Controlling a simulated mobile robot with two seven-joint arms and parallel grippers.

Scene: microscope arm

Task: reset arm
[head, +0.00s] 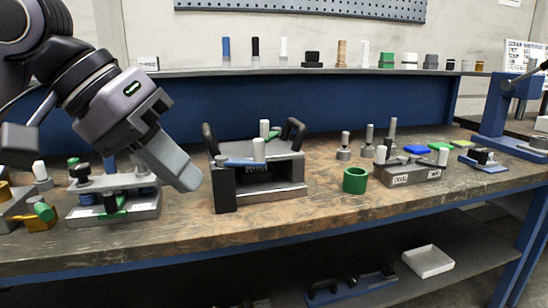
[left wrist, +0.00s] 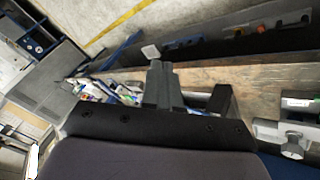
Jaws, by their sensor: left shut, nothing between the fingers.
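My left gripper (head: 186,178) comes in from the left over the workbench (head: 300,214). Its fingers are shut with nothing held. In the head view the fingertips point down and right, just left of a grey fixture (head: 224,190) with black handles; I cannot tell whether they touch it. In the left wrist view the closed fingers (left wrist: 160,78) show against the bench edge and floor. I do not make out a microscope arm for certain. My right gripper is out of view.
A grey fixture with green parts (head: 115,196) stands left of my gripper. A green ring (head: 355,180) and a grey block (head: 410,174) stand right. A blue press (head: 497,105) is at the far right. A shelf (head: 330,71) holds several small parts. The front bench edge is mostly clear.

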